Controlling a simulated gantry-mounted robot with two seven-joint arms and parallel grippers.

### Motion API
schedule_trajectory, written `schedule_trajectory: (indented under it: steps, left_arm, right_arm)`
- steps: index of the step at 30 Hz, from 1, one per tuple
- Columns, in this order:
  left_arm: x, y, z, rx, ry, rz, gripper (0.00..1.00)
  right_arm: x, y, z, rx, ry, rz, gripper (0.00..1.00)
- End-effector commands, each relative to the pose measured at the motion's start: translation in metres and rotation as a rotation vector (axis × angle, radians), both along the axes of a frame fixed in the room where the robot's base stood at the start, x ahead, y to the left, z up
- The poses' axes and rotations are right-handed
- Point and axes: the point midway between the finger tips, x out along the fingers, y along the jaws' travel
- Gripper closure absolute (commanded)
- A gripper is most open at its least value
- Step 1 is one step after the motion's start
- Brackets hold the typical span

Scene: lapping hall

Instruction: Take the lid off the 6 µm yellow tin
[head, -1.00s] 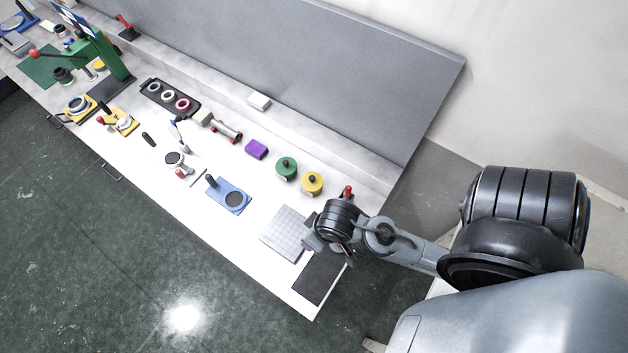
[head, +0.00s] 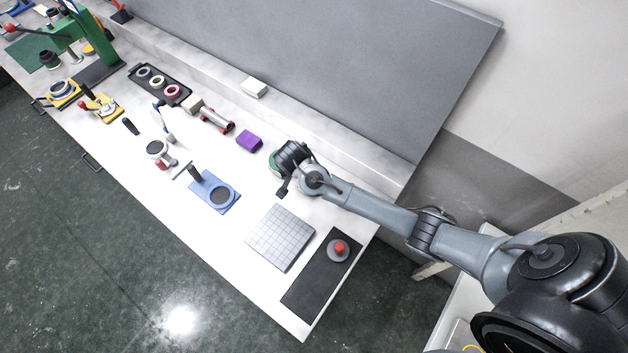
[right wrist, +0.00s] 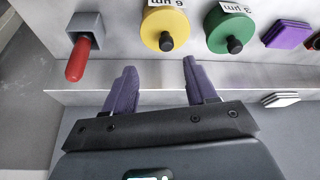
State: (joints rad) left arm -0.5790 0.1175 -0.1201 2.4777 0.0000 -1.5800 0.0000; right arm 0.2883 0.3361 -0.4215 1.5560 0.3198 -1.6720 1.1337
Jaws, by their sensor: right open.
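The yellow tin (right wrist: 165,25) with a "6 µm" label and a black knob on its lid shows at the top of the right wrist view. The lid is on. In the head view my right arm hides this tin. My right gripper (right wrist: 160,68) is open and empty, with its two purple fingers apart and short of the tin in that view. In the head view the right gripper (head: 284,188) hangs over the back right of the bench. My left gripper is not in view.
A green "3 µm" tin (right wrist: 230,28) stands beside the yellow one. A red-handled item in a grey block (right wrist: 78,62) is on the other side. A purple block (head: 249,140), a gridded plate (head: 281,237) and a red-knobbed disc (head: 339,250) on a dark mat are on the bench.

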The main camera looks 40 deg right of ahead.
Motion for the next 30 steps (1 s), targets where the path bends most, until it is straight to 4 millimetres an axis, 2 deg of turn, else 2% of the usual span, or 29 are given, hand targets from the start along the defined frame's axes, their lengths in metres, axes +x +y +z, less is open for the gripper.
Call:
schedule_trajectory:
  steps: [3, 12, 20, 30]
  left_arm:
    - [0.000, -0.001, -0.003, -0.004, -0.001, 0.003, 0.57]
    - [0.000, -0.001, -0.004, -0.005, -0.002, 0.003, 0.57]
    - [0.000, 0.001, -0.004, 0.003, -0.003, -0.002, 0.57]
    - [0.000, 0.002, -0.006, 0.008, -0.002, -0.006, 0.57]
  right_arm:
    - [0.009, -0.004, -0.005, 0.001, -0.015, -0.001, 0.43]
    - [0.016, -0.016, -0.038, 0.001, -0.016, 0.001, 0.43]
    - [0.018, -0.020, -0.052, 0.001, -0.015, 0.000, 0.43]
    - [0.026, -0.031, -0.089, 0.001, -0.016, 0.002, 0.43]
